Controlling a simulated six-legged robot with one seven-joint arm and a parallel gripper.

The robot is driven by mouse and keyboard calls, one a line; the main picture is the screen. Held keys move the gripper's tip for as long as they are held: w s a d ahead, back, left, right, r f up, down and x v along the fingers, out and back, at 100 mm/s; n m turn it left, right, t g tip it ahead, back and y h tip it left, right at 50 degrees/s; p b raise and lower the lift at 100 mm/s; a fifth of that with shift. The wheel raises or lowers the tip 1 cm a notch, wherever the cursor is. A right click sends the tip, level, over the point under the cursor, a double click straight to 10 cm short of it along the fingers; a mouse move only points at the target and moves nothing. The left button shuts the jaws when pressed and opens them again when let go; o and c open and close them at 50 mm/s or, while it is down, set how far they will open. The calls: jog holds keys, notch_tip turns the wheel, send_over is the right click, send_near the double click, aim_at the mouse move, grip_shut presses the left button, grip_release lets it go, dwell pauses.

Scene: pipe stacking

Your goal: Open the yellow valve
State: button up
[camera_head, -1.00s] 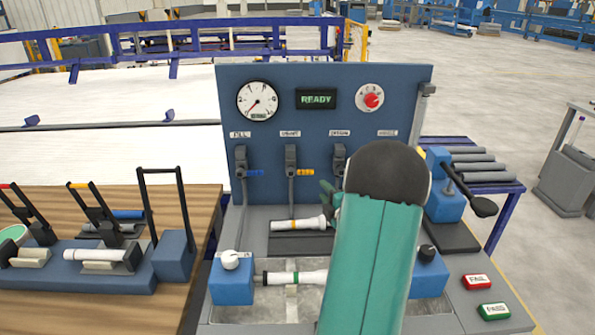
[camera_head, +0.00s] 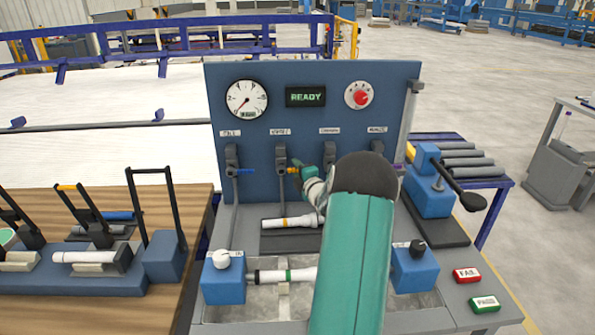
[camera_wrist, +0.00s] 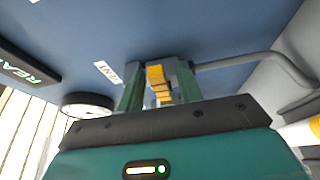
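The yellow valve handle (camera_head: 294,170) is on the second valve of the blue panel and points sideways to the right. My gripper (camera_head: 300,171) is up at this valve, partly overlapping the handle in the head view. In the wrist view, the yellow handle (camera_wrist: 156,80) lies between the two green fingers of my gripper (camera_wrist: 158,93). The fingers stand apart, one on each side of the handle, with small gaps showing. Firm contact is not visible.
A blue valve handle (camera_head: 246,170) is just left. A white pipe (camera_head: 290,222) lies below my gripper, and another pipe (camera_head: 280,276) lies in front between blue clamps. The panel (camera_head: 312,110) is close behind. My arm hides the right valves' lower parts.

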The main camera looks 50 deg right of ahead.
aim_at(281, 166)
grip_shut()
jog(key=shift+r, duration=0.1)
jog(key=r+n, duration=0.1)
jog(key=r+n+g, duration=0.1)
jog(key=n, duration=0.1)
jog(key=shift+w+a+n+g, duration=0.15)
jog(key=shift+n+g, duration=0.15)
jog(key=r+n+g, duration=0.1)
jog(key=w+n, duration=0.1)
jog(key=n, duration=0.1)
jog(key=shift+a+r+g, duration=0.35)
jog(key=shift+a+g, duration=0.05)
jog(key=n, duration=0.1)
jog(key=w+a+r+n+g, duration=0.1)
jog(key=n+g+h, duration=0.1)
jog(key=n, duration=0.1)
jog(key=shift+w+a+r, duration=0.15)
jog(key=shift+w+a, duration=0.05)
jog(key=shift+w, duration=0.05)
jog(key=shift+w+a+r+n+g+h, duration=0.1)
jog(key=shift+w+a+n+g+h, duration=0.25)
jog(key=shift+n, duration=0.35)
jog(key=shift+w+a+r+n+g+h, duration=0.1)
jog(key=shift+w+a+n+g+h, duration=0.25)
jog(key=shift+n, duration=0.35)
jog(key=shift+d, duration=0.15)
